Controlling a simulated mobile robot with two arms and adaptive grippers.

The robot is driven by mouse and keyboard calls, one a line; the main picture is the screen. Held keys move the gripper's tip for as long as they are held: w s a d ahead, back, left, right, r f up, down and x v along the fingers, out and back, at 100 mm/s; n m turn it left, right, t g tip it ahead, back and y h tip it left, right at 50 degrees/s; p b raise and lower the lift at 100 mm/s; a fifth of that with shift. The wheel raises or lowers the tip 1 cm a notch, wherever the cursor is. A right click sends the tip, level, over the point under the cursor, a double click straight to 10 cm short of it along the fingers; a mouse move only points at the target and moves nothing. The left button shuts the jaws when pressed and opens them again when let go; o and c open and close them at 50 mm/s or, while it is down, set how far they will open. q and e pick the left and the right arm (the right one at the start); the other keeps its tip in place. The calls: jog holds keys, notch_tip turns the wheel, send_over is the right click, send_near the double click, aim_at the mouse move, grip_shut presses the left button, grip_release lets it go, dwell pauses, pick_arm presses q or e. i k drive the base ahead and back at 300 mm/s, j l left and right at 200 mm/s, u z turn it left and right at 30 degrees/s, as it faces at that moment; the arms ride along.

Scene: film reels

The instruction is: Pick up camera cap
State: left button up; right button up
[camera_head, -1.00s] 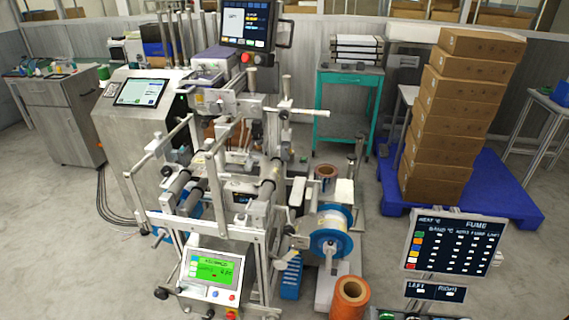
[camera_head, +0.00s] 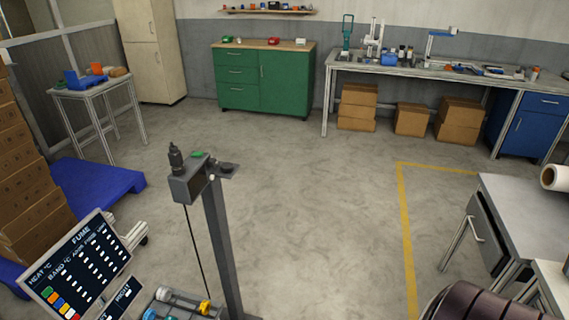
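A dark post (camera_head: 222,250) stands in front of me, left of centre. A grey box-shaped device (camera_head: 190,182) is fixed near its top, with a black upright knob-like part (camera_head: 176,158) at its left. A small black round piece (camera_head: 228,168) sits on a flat bracket at the right of the post top. I cannot tell whether either black piece is the camera cap. Neither of my grippers is in view.
A lit display panel (camera_head: 85,265) and a tray (camera_head: 172,302) with small coloured parts are low left. A blue pallet (camera_head: 95,185) holds stacked boxes (camera_head: 25,190). A grey table (camera_head: 535,212) and a dark ribbed roll-like thing (camera_head: 480,303) are at right. The floor between is clear.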

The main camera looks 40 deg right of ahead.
aim_at(226, 167)
jog(key=z, duration=0.9)
